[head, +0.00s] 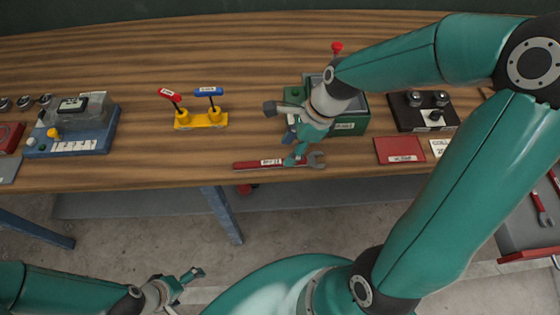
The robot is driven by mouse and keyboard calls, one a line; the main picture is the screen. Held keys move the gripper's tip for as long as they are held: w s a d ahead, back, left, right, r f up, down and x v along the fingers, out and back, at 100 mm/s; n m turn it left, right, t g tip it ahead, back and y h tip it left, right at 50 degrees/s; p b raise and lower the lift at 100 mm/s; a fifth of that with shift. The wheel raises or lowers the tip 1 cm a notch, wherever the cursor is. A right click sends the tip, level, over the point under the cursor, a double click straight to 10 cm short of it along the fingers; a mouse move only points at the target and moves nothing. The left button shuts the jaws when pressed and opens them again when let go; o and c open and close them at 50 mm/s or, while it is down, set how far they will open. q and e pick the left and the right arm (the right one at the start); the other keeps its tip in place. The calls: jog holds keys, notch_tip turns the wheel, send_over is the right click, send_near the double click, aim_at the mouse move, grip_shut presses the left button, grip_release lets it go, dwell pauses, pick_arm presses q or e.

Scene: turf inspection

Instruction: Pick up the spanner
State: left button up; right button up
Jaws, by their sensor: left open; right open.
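The spanner (257,164) lies flat near the front edge of the wooden workbench, in the head view. It has a red handle with a white label and a grey open jaw at its right end. My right gripper (295,160) is open and points down at the spanner's right part, just left of the jaw. Its fingers cover a little of the spanner; I cannot tell whether they touch it. My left gripper (188,284) is open and empty, low in front of the bench and well away from the spanner.
A green box (350,126) stands behind my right gripper. A red booklet (399,150) and a black unit with knobs (424,111) are to the right. A yellow stand (201,121) and a blue device (73,135) are to the left. Bare wood lies left of the spanner.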

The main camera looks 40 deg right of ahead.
aim_at(281, 161)
jog(key=shift+d+x, duration=0.1)
jog(key=shift+x, duration=1.2)
jog(key=shift+d+x, duration=0.15)
jog(key=shift+x, duration=1.15)
grip_shut()
